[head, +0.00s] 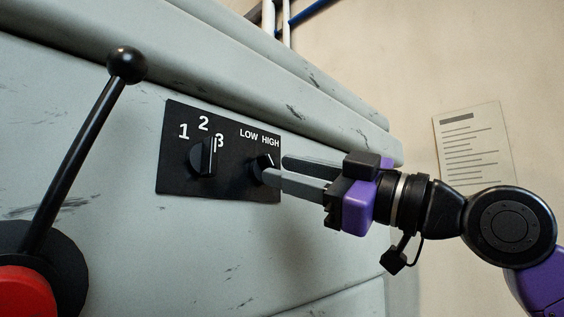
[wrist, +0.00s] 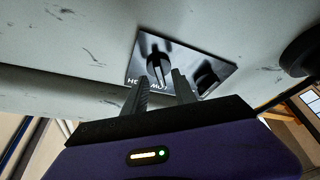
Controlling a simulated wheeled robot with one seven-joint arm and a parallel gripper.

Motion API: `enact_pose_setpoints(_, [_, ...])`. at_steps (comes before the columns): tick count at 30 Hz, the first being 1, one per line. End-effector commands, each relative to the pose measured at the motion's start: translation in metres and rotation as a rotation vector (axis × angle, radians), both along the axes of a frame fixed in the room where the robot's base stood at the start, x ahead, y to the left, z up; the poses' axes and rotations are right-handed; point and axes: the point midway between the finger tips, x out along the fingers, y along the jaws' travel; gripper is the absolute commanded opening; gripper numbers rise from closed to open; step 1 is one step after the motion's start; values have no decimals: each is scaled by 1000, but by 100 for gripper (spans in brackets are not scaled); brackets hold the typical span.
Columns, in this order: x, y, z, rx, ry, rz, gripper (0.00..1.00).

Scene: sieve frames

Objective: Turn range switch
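The range switch (head: 257,166) is a black knob under the words LOW and HIGH on the right of a black panel (head: 230,187). A pale mark shows near its upper right, but its exact setting is hard to tell. My gripper (head: 274,168) is open, its two grey fingers reaching toward the range switch from the right. In the wrist view the range switch (wrist: 158,65) lies between and just beyond the fingertips (wrist: 160,80). I cannot tell whether a finger touches it. The lower finger hides part of the knob in the head view.
Left of the range switch is a second black knob (head: 203,158) marked 1, 2, 3. A black lever (head: 83,150) with a ball end and a red hub (head: 22,292) stand at the left. A paper sheet (head: 473,145) hangs on the wall behind my arm.

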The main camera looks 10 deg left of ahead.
Motion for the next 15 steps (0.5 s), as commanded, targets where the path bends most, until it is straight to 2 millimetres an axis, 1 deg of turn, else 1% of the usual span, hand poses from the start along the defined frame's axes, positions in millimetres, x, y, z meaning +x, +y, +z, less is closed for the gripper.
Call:
enact_pose_setpoints(1, [2, 5, 3, -1, 0, 2, 33])
enact_pose_setpoints(4, [5, 11, 4, 0, 1, 1, 33])
enact_pose_setpoints(13, [6, 13, 4, 0, 0, 0, 33])
enact_pose_setpoints(14, [6, 13, 4, 0, 0, 0, 31])
enact_pose_setpoints(15, [6, 13, 4, 0, 0, 0, 23])
